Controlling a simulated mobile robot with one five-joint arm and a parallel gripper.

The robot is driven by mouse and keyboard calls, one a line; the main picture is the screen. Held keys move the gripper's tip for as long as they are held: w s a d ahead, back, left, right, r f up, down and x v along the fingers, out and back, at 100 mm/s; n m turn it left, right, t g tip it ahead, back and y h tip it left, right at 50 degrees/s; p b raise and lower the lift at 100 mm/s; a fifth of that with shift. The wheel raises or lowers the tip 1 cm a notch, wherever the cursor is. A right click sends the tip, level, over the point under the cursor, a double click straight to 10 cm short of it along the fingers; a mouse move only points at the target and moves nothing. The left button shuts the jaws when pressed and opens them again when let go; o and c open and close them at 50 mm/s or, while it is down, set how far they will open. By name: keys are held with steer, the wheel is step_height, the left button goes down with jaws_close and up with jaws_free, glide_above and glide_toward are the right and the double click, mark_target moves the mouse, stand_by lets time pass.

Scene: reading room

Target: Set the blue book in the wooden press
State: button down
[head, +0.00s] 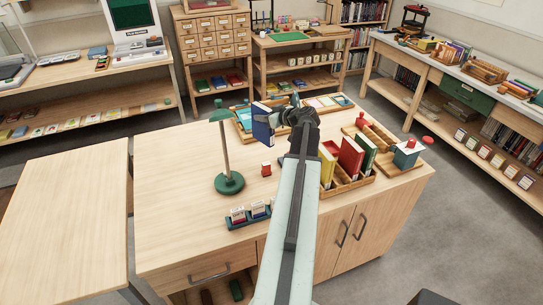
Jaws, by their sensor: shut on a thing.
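The blue book (262,124) is upright above the desk, with its pale page edges showing on one side. My gripper (282,115) is shut on it from the right. A wooden piece with a red-topped part and bars (378,134), which looks like the wooden press, lies on the right of the desk, behind the book rack. The book is apart from it, to its left. My arm and gripper hide part of the desk between them.
A wooden rack (347,187) holds yellow, red and green books. A green lamp (229,182) stands left of my arm, near a small red item (266,169) and a holder with small boxes (248,216). A tray (243,125) lies behind the book. The desk's left is clear.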

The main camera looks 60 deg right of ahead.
mark_target(263, 136)
steer(key=shift+f+b, duration=5.05)
steer(key=shift+f, duration=0.1)
steer(key=c, duration=1.1)
jaws_free()
steer(key=shift+r, duration=0.1)
steer(key=shift+r, duration=0.15)
steer(key=p+v, duration=0.5)
steer(key=v, duration=0.6)
steer(key=shift+s+a+r, duration=0.1)
steer(key=shift+r, duration=0.05)
steer(key=shift+s, duration=0.35)
